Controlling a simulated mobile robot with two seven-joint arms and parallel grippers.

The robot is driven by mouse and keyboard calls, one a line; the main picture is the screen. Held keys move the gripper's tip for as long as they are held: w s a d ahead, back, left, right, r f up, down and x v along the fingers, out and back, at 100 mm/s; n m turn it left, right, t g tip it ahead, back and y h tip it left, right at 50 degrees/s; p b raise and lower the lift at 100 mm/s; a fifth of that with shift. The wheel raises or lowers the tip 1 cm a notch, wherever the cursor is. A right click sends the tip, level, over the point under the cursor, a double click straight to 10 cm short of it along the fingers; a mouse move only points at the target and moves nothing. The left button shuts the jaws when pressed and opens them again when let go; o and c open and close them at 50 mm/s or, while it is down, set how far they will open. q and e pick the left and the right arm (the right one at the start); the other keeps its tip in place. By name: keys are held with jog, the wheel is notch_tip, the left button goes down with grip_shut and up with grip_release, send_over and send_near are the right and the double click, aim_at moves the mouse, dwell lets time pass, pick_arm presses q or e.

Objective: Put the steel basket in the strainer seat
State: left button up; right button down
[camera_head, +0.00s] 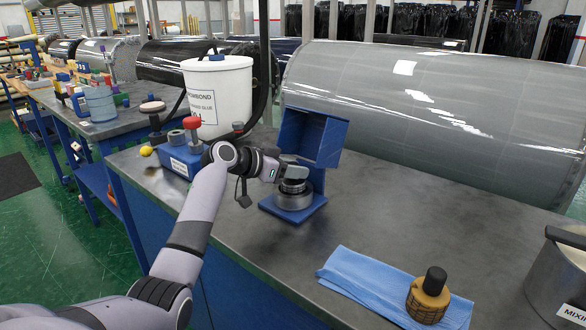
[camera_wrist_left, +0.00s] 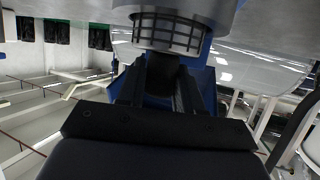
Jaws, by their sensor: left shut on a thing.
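The steel basket (camera_head: 293,186) is a small slotted cage with a dark knob. My left gripper (camera_head: 292,170) is shut on its knob, at the mouth of the strainer seat. The seat is a grey metal ring (camera_head: 293,202) on a blue bracket. In the left wrist view the fingers (camera_wrist_left: 160,85) hold the dark knob, and the basket's slotted wall (camera_wrist_left: 168,33) shows between the fingers and the grey ring (camera_wrist_left: 190,8). The basket's far end is hidden by the ring, so its depth cannot be told. My right gripper is not in view.
A blue hinged-looking cover (camera_head: 318,135) stands behind the seat. A brass-coloured basket with a black knob (camera_head: 428,297) rests on a blue cloth (camera_head: 365,283). A pot (camera_head: 555,280) stands at right. A white bucket (camera_head: 218,95) and blue block (camera_head: 180,160) stand left.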

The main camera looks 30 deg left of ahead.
pick_arm(q)
jog(key=shift+f, duration=0.15)
dwell(0.3)
jog(key=o, duration=1.2)
jog(key=shift+s, duration=0.1)
jog(key=shift+s+a, duration=0.3)
jog(key=shift+s, duration=0.3)
jog(key=shift+s+a, duration=0.3)
jog(key=shift+s, duration=0.3)
jog(key=shift+s+a+p, duration=0.15)
jog(key=shift+s+a, duration=0.25)
jog(key=shift+s, duration=0.55)
jog(key=shift+s+a+p, duration=0.2)
jog(key=shift+s+a, duration=0.2)
jog(key=shift+s, duration=0.55)
jog(key=shift+s+a+p, duration=0.15)
jog(key=shift+s+a, duration=0.25)
jog(key=shift+s, duration=0.55)
